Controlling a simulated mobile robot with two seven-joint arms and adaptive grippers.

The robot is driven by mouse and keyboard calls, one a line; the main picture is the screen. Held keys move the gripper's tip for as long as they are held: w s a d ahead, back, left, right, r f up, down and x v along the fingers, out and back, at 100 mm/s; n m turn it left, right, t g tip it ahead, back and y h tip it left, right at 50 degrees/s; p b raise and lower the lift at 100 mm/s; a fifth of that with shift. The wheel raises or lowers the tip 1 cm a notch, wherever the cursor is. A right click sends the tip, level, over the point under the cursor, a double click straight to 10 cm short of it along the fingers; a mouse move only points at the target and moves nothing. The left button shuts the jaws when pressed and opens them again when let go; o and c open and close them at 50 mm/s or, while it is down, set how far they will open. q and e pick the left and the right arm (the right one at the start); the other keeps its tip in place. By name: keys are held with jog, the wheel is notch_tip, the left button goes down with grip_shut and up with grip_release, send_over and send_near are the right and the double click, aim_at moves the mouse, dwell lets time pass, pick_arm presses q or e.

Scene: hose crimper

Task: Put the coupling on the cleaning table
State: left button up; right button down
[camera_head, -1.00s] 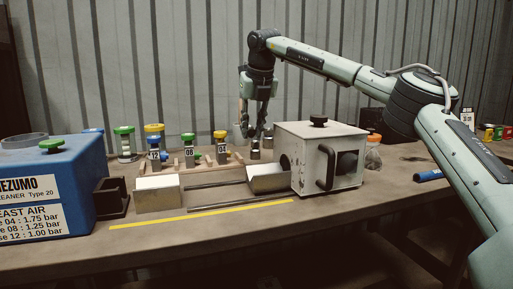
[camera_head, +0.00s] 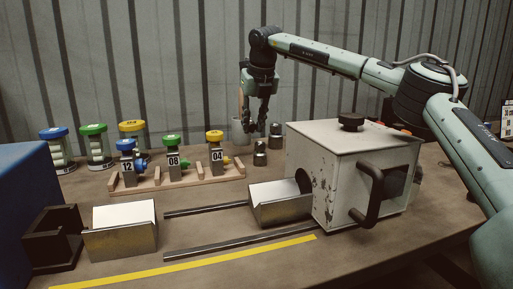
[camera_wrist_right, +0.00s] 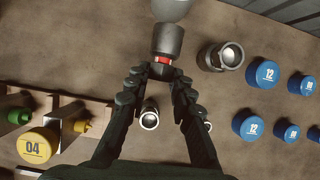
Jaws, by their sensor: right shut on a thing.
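My right gripper (camera_head: 258,126) is above the bench, near the small metal couplings. In the right wrist view its fingers (camera_wrist_right: 160,76) close around the red-ringed end of a dark metal coupling (camera_wrist_right: 167,40). Other metal couplings stand on the bench, one below the fingers (camera_wrist_right: 149,118) and one to the right (camera_wrist_right: 220,57). In the head view couplings (camera_head: 260,158) stand just right of and below the gripper. A metal V-shaped block (camera_head: 121,241) with a white surface stands at the left front; I cannot tell whether it is the cleaning table. My left gripper is out of view.
A white crimper box (camera_head: 345,165) with a black handle stands right of centre. Two rails (camera_head: 235,242) join the block area to it. A wooden rack (camera_head: 180,178) holds numbered parts. A blue machine (camera_head: 22,205) and a black holder (camera_head: 52,240) stand at the left.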

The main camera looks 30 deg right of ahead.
notch_tip(320, 180, down, 3)
jog(key=shift+r, duration=0.1)
notch_tip(320, 180, down, 3)
jog(key=shift+f, duration=0.3)
jog(key=c, duration=1.3)
grip_release()
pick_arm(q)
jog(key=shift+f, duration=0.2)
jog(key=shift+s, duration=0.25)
